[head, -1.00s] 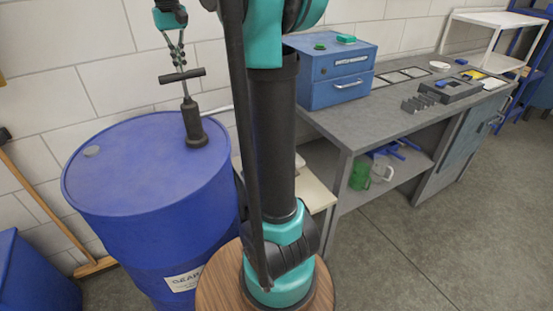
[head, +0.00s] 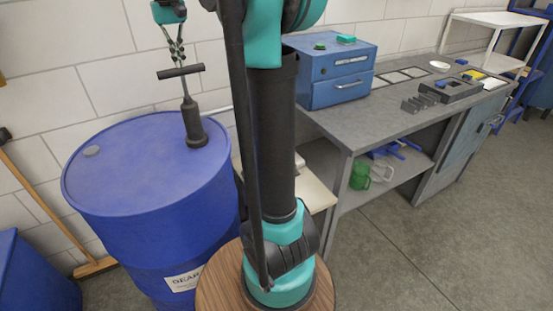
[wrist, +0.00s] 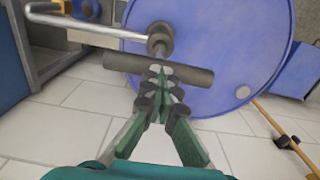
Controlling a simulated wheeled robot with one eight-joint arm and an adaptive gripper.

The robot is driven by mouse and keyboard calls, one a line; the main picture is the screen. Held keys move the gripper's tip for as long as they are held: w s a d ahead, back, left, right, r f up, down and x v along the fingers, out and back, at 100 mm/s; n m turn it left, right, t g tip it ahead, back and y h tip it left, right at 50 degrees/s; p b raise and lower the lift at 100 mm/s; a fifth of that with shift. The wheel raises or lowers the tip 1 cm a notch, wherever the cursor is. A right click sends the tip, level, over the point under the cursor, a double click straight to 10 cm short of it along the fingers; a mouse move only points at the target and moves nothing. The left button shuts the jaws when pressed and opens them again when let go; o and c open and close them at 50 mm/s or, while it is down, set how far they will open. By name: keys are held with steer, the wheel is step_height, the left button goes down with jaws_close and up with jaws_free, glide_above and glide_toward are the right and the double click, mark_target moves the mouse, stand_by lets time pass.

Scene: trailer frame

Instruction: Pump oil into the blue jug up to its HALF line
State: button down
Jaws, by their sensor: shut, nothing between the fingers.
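The pump's dark T-handle (head: 181,72) stands above its black body (head: 194,130) on top of the blue drum (head: 130,180). My gripper (head: 179,63) is above the handle, pointing down, with its fingers shut and empty. In the wrist view, my fingertips (wrist: 160,80) overlap the middle of the T-handle (wrist: 195,76); I cannot tell whether they press on it. The pump's grey spout pipe (wrist: 90,27) runs left in the wrist view. A small blue shape (wrist: 86,9) near its end may be the jug, but it is cut off. No jug or HALF line shows clearly.
A grey workbench (head: 400,115) with a blue cabinet (head: 330,75) stands at right. A green mug (head: 360,176) is on its lower shelf. A cream stand (head: 315,190) is partly hidden behind my arm. A broom (head: 50,210) leans at left. The floor at right is clear.

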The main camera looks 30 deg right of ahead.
mark_target(181, 70)
step_height(181, 70, up, 8)
steer(key=shift+f, duration=0.25)
stand_by(0.4)
steer(key=shift+f, duration=0.1)
stand_by(0.9)
steer(key=shift+f, duration=5.5)
step_height(181, 70, up, 11)
